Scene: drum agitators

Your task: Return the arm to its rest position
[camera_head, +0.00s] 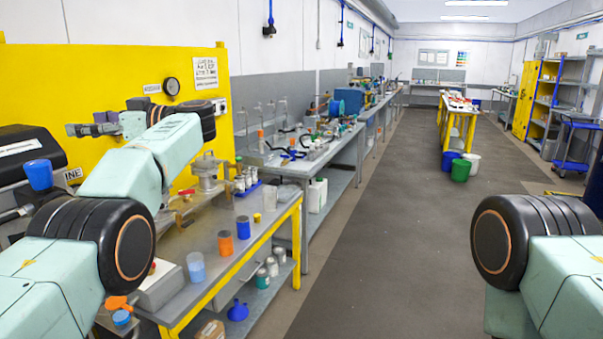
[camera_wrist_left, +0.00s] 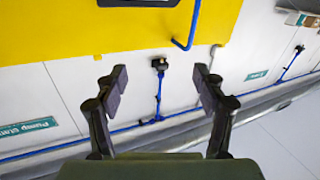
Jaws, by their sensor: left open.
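My left arm (camera_head: 128,170) comes in from the left in the head view, raised above the yellow-edged bench. Its left gripper (camera_head: 72,130) points left in front of the yellow panel. In the left wrist view the left gripper (camera_wrist_left: 160,85) is open, its two fingers apart with nothing between them. Beyond the fingers are the yellow panel, white wall and a blue pipe. My right arm (camera_head: 540,250) shows only as a black joint and a pale green link at the lower right. The right gripper is out of the frames.
The bench (camera_head: 262,238) below the left arm holds an orange cup (camera_head: 225,243), a blue cup (camera_head: 243,228) and a light blue beaker (camera_head: 196,268). The yellow panel (camera_head: 100,80) stands close behind the arm. The grey floor aisle (camera_head: 380,220) is clear.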

